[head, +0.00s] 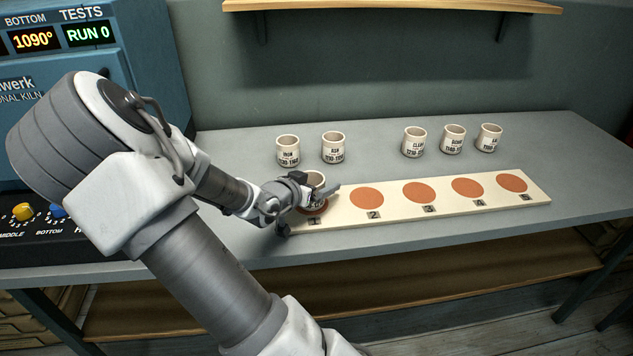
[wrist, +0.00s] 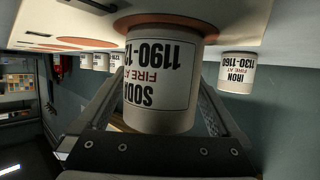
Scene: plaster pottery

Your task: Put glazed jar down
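The glazed jar (head: 315,181) is a pale cylinder with a dark-lettered label reading SODA. It is at the first terracotta disc (head: 317,210), at the left end of the cream board (head: 345,222). In the wrist view, which is upside down, the jar (wrist: 160,85) has its base against the disc (wrist: 180,22), seemingly touching it. My gripper (head: 318,188) reaches in from the left, with one finger on each side of the jar. In the wrist view both fingers meet the jar's sides with no clear gap. The jar looks upright.
Behind the board stand an IRON jar (head: 288,150), another jar (head: 333,147) and several more at the right (head: 414,142). The other numbered discs, such as disc 2 (head: 370,198), are bare. A blue kiln (head: 130,50) is at the left and a wooden shelf (head: 390,6) above.

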